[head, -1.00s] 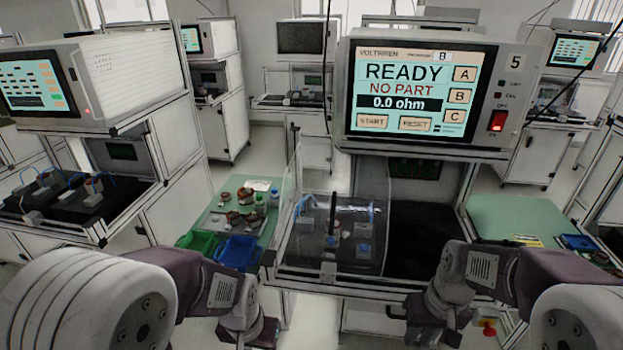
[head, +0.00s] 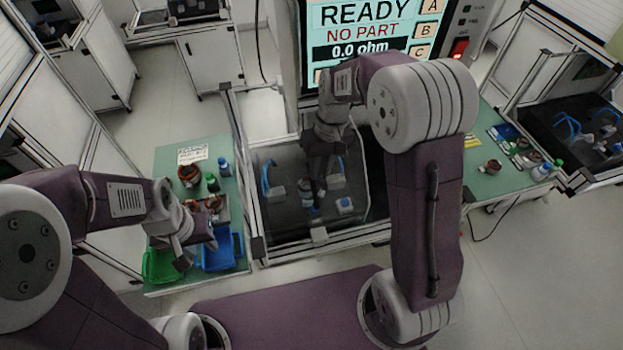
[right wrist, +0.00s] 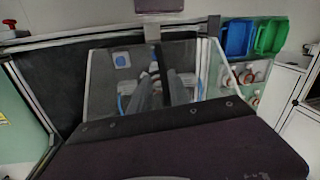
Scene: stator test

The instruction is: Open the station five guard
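The station five guard (head: 285,225) is a clear cover lying down over the black test bed, with a small grey block (head: 318,234) at its front edge. In the right wrist view the clear guard (right wrist: 105,75) shows below the front rail, and the grey block (right wrist: 152,31) is near the top. My right gripper (head: 316,195) is above the guard, behind the grey block in the head view. Its two grey fingers (right wrist: 160,85) look parted with nothing held; contact with the guard cannot be told. My left gripper (head: 200,238) hangs over the bins; its fingers are unclear.
The tester screen (head: 365,28) reads READY, NO PART. A green bin (head: 159,266) and a blue bin (head: 218,256) are on the left green table (head: 165,160) with parts and bottles. Another green table (head: 490,190) is at the right. Floor between stations is clear.

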